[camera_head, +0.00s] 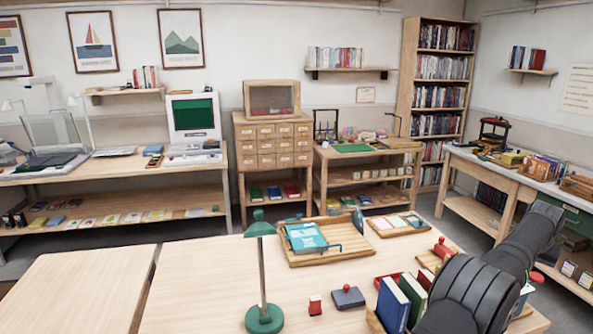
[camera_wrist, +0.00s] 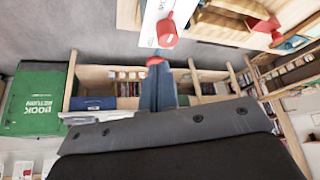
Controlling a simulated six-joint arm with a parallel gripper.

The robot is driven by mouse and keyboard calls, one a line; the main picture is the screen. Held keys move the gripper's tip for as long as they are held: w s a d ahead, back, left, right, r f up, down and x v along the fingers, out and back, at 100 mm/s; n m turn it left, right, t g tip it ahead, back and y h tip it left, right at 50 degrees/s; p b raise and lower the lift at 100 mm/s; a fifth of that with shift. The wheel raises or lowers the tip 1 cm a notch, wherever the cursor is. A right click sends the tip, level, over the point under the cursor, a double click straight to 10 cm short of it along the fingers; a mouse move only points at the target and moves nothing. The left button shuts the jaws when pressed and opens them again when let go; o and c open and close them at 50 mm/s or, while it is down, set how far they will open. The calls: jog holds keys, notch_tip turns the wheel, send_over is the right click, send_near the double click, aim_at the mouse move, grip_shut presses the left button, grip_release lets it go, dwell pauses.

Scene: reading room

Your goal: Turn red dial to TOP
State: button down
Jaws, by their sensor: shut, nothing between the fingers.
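In the wrist view a red knob (camera_wrist: 167,32), which looks like the red dial, sits on a white panel (camera_wrist: 160,10) at the top centre. Small dark print shows on the panel beside it. Which way the dial points is too small to tell. My gripper (camera_wrist: 156,62) reaches up from below, with its narrow dark fingers together and red at the tip. It is shut and empty, with its tip just below the dial in the picture. I cannot tell whether they touch. In the head view my arm hides the gripper, and a red part (camera_head: 535,277) shows at its right.
A red-handled piece (camera_head: 441,247) stands near my arm. The table's left part is clear.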

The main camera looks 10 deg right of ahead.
jog(key=shift+f, duration=3.4)
jog(key=shift+w+d, duration=0.1)
jog(key=shift+w, duration=0.15)
jog(key=shift+w+a+r, duration=0.1)
jog(key=shift+w+a, duration=0.1)
jog(key=shift+w, duration=0.05)
jog(key=shift+w+a, duration=0.25)
jog(key=shift+w, duration=0.2)
jog(key=shift+w+a, duration=0.1)
jog(key=shift+w, duration=0.3)
jog(key=shift+a, duration=0.2)
